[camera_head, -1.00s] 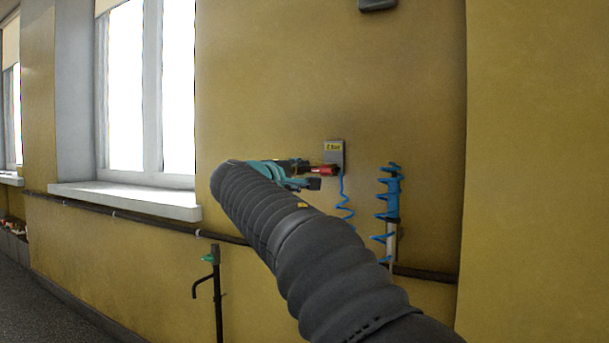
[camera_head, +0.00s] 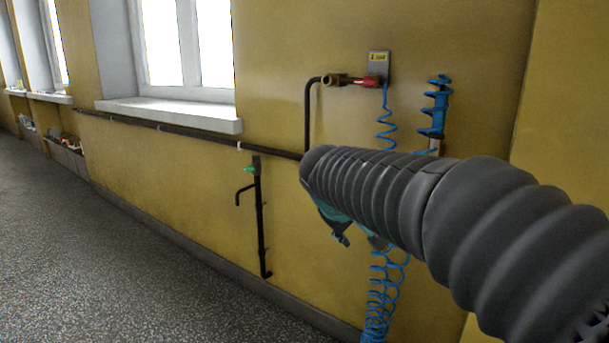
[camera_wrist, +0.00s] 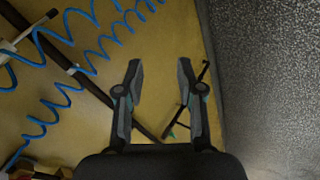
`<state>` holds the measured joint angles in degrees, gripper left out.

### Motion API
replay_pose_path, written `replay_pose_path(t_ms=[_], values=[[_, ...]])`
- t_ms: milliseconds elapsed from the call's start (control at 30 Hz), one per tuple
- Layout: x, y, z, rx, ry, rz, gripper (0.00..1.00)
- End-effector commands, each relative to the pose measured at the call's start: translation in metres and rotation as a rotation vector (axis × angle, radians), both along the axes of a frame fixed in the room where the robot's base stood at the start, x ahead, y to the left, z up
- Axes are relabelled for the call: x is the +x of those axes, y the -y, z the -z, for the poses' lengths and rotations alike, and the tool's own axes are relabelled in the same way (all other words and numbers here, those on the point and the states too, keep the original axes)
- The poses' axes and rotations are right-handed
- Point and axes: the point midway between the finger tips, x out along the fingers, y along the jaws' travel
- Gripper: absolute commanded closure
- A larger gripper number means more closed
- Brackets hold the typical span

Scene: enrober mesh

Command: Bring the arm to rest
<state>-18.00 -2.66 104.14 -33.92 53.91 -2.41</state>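My arm, in a ribbed dark grey sleeve, reaches in from the right in the head view. My gripper (camera_head: 350,228) hangs below the sleeve's end, mostly hidden by it, in front of the yellow wall. In the wrist view my gripper (camera_wrist: 160,75) shows two dark fingers apart with nothing between them but wall. It is open and touches nothing that I can see.
A red-handled valve (camera_head: 366,81) sits on the wall by a grey plate with a yellow label. Coiled blue hose (camera_head: 378,300) hangs behind my arm. A green-handled tap (camera_head: 252,168) on a dark pipe stands left. Floor (camera_head: 120,240) at left is clear.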

Motion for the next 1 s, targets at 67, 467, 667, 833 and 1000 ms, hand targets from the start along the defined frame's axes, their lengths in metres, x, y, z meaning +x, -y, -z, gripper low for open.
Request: replay_pose_path(t_ms=[67, 467, 667, 833, 1000], values=[[-0.042, 0.011, 0.016, 0.1, -0.046, 0.056, 0.62], [-0.217, 0.033, 0.081, 0.51, -0.162, 0.329, 0.62], [-0.265, 0.046, 0.086, 0.593, -0.117, 0.407, 0.62], [-0.274, 0.056, 0.068, 0.609, -0.042, 0.428, 0.62], [-0.275, 0.061, 0.063, 0.612, -0.024, 0.443, 0.62]])
